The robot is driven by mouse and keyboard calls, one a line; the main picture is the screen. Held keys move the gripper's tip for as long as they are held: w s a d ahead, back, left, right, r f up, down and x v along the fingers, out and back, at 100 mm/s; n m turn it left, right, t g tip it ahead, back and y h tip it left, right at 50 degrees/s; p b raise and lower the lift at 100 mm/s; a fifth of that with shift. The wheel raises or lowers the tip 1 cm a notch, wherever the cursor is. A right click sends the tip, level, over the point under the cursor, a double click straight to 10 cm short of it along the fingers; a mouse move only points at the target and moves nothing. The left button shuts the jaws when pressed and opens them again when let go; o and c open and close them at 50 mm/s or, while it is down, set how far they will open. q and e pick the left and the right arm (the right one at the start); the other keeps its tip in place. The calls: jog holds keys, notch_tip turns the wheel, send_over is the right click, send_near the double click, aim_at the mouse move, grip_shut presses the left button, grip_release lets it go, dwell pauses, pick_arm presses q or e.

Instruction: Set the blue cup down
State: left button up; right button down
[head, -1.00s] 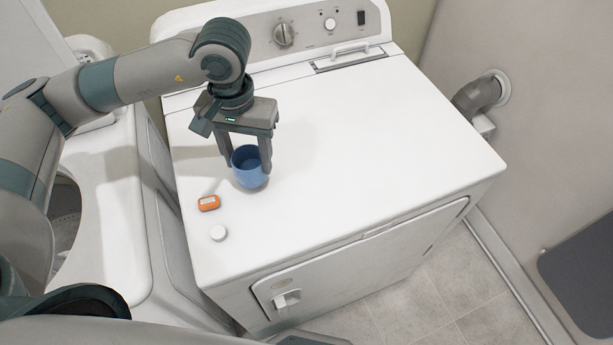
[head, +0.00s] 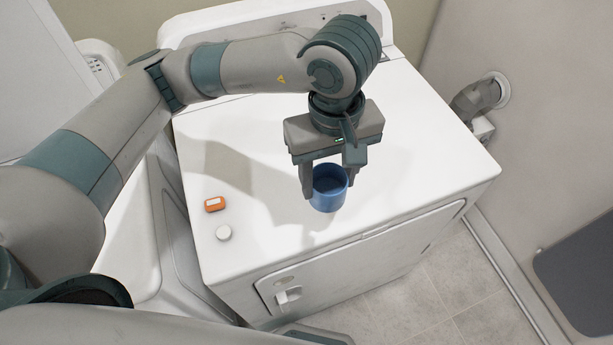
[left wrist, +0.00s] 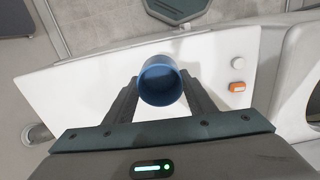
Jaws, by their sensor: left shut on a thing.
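The blue cup (head: 328,190) is upright over the front middle part of the white dryer top (head: 420,150). My left gripper (head: 328,180) is shut on the cup, with one finger on each side of it. In the left wrist view the cup (left wrist: 161,82) sits between the two fingertips (left wrist: 160,88), its round opening toward the camera. Its underside is hidden, so I cannot tell for sure whether it touches the dryer top. My right gripper is not in view.
An orange timer-like object (head: 214,204) and a round white knob-like piece (head: 223,232) lie on the dryer top, left of the cup. The dryer top is clear to the right. A washer with an open top stands at left.

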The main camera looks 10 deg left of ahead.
pick_arm(q)
jog(key=shift+s+d+r+n, duration=0.3)
jog(key=shift+s+d+r, duration=0.05)
jog(key=shift+d, duration=0.2)
jog(key=shift+w+a, duration=0.1)
jog(key=w+a+f+p, duration=0.5)
jog(key=w+a+f, duration=0.1)
jog(key=w, duration=0.3)
jog(key=shift+w+a+f, duration=0.15)
jog(key=shift+a+f, duration=0.2)
jog(key=shift+f, duration=0.15)
jog(key=shift+f, duration=0.1)
